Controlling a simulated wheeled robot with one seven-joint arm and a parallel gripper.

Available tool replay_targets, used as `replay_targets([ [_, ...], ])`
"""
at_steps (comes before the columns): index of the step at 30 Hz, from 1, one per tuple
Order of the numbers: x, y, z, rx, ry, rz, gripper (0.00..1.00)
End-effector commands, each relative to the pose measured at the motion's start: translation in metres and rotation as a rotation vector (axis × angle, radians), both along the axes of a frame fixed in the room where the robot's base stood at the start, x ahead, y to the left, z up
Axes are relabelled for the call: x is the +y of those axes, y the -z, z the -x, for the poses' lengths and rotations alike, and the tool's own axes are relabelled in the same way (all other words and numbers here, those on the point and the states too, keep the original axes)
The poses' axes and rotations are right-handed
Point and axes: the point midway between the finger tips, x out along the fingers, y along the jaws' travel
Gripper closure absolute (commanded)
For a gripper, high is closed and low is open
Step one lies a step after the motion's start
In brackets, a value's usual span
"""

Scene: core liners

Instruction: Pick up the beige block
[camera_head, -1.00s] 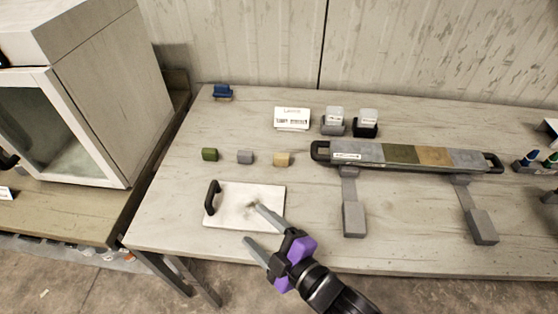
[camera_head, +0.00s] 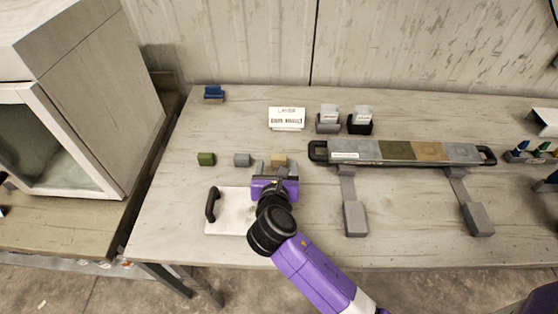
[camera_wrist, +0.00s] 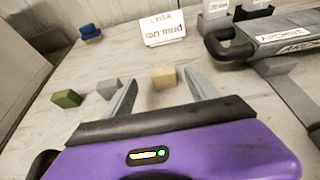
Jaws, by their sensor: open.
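The beige block (camera_head: 279,160) sits on the table at the right end of a short row of blocks. In the wrist view the beige block (camera_wrist: 163,78) shows between and beyond the two grey fingers. My gripper (camera_head: 270,168) is open and empty, just on the near side of the block. It also shows in the wrist view (camera_wrist: 158,92). The grey block (camera_head: 242,160) and green block (camera_head: 206,159) stand to the left. The card (camera_wrist: 163,29) in the wrist view reads "tan mud".
A long tray (camera_head: 372,151) with coloured segments lies right of the block, on grey supports. A white board (camera_head: 228,222) with a black handle lies under my wrist. Two small holders (camera_head: 328,122) and a blue item (camera_head: 214,93) stand behind. The table left of the green block is clear.

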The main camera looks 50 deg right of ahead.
Motion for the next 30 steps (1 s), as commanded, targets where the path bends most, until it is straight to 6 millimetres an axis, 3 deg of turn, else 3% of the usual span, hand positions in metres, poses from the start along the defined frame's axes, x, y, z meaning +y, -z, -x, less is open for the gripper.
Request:
replay_targets([
  [15, -0.047, 0.027, -0.031, -0.002, 0.002, -0.003, 0.33],
  [25, -0.053, 0.031, -0.036, -0.003, 0.000, -0.004, 0.33],
  [26, -0.053, 0.031, -0.036, -0.003, 0.000, -0.004, 0.35],
  [30, -0.053, 0.031, -0.036, -0.003, 0.000, -0.004, 0.62],
])
